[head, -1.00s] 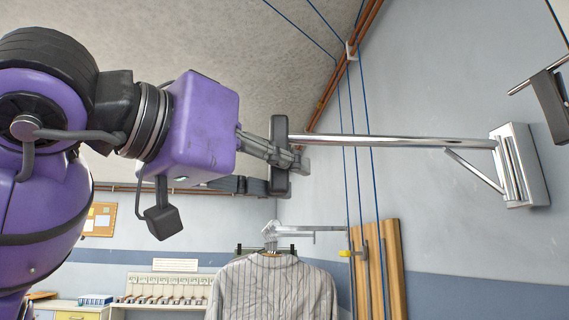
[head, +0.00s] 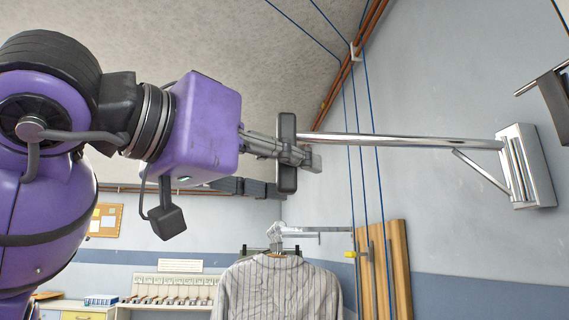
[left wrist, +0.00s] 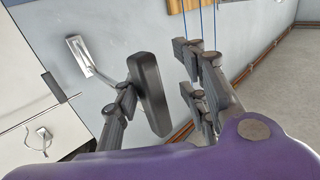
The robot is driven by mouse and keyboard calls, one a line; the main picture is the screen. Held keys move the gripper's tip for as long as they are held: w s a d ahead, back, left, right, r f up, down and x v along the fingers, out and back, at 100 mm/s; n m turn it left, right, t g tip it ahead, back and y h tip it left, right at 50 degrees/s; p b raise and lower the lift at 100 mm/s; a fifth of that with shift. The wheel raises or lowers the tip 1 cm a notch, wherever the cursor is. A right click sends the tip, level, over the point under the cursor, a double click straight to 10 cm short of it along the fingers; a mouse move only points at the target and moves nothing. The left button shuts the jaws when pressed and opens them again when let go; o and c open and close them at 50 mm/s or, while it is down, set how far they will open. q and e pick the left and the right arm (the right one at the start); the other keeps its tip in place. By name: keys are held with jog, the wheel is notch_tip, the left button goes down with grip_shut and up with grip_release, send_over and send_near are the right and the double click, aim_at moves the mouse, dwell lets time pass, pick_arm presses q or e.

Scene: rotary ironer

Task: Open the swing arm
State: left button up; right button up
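In the left wrist view the pad (left wrist: 150,92) stands between the fingers of the left gripper (left wrist: 163,85), close to the left finger. A gap shows between the pad and the right fingers, so the gripper looks open. Contact with the left finger cannot be told. My right gripper is not in view.
A striped shirt (head: 278,290) hangs on a hanger below. Blue cords (head: 354,130) run down beside the rod, and wooden boards (head: 398,265) stand at the wall. Another dark pad (head: 556,98) is at the right edge. A white cabinet (left wrist: 30,75) fills the wrist view's left.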

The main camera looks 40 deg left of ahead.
pick_arm(q)
jog(key=s, duration=0.3)
jog(key=shift+s+d, duration=0.3)
jog(key=shift+s, duration=0.1)
send_near(277, 162)
jog(key=shift+a, duration=0.6)
jog(key=shift+w+r, duration=0.1)
jog(key=shift+r, duration=0.05)
jog(key=shift+w, duration=0.15)
